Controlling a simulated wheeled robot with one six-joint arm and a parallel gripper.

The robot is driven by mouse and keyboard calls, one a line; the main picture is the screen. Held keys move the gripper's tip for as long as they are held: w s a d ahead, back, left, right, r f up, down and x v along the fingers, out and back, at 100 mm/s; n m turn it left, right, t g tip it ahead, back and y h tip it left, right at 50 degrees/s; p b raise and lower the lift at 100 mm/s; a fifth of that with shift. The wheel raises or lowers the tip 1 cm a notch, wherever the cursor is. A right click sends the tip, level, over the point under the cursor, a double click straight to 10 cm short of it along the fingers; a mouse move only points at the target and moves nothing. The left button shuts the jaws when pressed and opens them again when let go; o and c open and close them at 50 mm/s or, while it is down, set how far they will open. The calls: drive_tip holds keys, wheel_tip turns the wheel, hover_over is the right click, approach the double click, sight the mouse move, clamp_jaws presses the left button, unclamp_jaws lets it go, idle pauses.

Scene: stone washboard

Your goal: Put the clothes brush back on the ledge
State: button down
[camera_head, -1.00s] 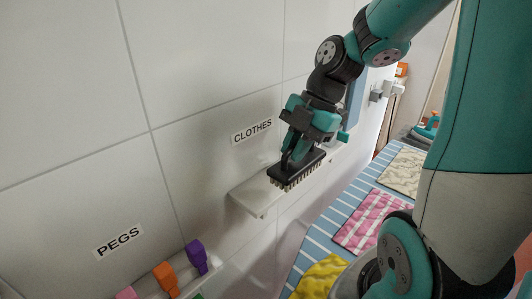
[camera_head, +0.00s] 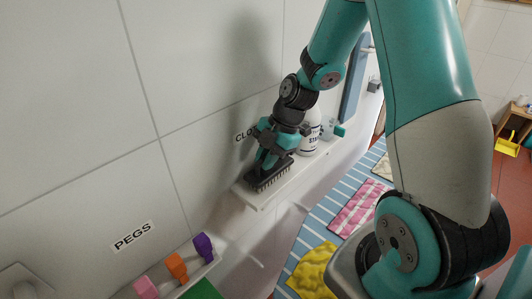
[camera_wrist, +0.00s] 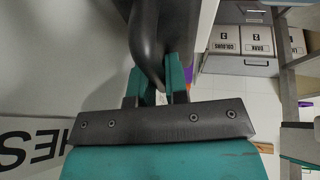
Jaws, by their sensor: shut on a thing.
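The clothes brush (camera_head: 268,181) is dark, with pale bristles pointing down. It is over the left part of the white ledge (camera_head: 254,200), under the partly covered CLOTHES label (camera_head: 241,137). Whether the bristles touch the ledge I cannot tell. My gripper (camera_head: 270,160) is shut on the brush from above. In the wrist view my gripper's teal fingers (camera_wrist: 157,85) close on the brush's dark curved part (camera_wrist: 147,40). The brush's far side is hidden.
A white bottle (camera_head: 311,138) stands on the ledge just right of my gripper. Pink, orange and purple pegs (camera_head: 176,265) are at the lower left, by the PEGS label (camera_head: 132,236). Folded cloths (camera_head: 357,207) lie on a blue striped surface (camera_head: 320,222) to the right.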

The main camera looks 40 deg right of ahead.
sight(283, 164)
drive_tip(key=shift+f, duration=0.1)
drive_tip(key=c, duration=1.1)
unclamp_jaws()
drive_tip(key=b+v, duration=0.4)
drive_tip(key=v, duration=0.7)
drive_tip(key=s+a+r+m, duration=0.2)
drive_tip(key=s+a+m, duration=0.1)
drive_tip(key=a, duration=0.4)
drive_tip(key=s+a+r+m, duration=0.1)
drive_tip(key=s+a+m, duration=0.2)
drive_tip(key=a, duration=0.3)
drive_tip(key=s+a+m, duration=0.2)
drive_tip(key=s, duration=0.2)
drive_tip(key=s+a+m, duration=0.3)
drive_tip(key=s, duration=0.1)
drive_tip(key=s+a+m+g, duration=0.1)
drive_tip(key=s+a+m, duration=0.1)
drive_tip(key=s+a, duration=0.1)
drive_tip(key=shift+s+r+m+h, duration=0.15)
drive_tip(key=shift+s+m+h, duration=0.15)
drive_tip(key=shift+s, duration=0.1)
